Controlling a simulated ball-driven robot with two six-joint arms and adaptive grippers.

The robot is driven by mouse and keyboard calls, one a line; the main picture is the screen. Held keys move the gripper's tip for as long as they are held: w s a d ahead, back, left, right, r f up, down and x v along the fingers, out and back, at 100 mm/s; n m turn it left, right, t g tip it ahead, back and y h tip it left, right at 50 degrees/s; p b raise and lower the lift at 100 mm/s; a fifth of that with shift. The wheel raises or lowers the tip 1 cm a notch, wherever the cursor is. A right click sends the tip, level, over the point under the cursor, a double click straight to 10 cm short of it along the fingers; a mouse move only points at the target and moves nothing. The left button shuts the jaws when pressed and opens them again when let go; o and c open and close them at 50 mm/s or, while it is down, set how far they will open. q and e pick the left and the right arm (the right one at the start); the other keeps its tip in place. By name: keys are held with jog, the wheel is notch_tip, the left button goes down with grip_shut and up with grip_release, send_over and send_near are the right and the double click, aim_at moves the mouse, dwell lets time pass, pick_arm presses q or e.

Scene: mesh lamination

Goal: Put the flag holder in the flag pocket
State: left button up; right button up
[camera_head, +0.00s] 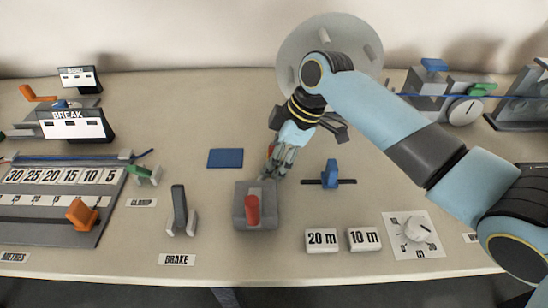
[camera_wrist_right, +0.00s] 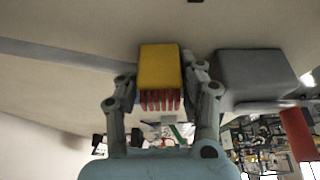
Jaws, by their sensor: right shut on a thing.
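My right gripper (camera_head: 280,168) reaches down to the table just behind the grey box with the red knob. In the right wrist view, its two fingers (camera_wrist_right: 163,100) are shut on a yellow block with red strips (camera_wrist_right: 159,68), which I take to be the flag holder. In the head view this block is mostly hidden by the fingers, with only a bit of red showing. I cannot make out for sure which thing is the flag pocket. My left gripper is not in view.
The grey box (camera_head: 241,217) with its red knob (camera_head: 252,210) stands close in front of the gripper. A flat blue pad (camera_head: 226,158) lies to the left. A blue slider (camera_head: 330,174) is to the right. Number tiles (camera_head: 321,240) and a dial (camera_head: 416,230) lie front right.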

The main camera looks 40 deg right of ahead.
jog(key=shift+f, duration=0.15)
jog(key=o, duration=1.1)
jog(key=shift+o, duration=0.2)
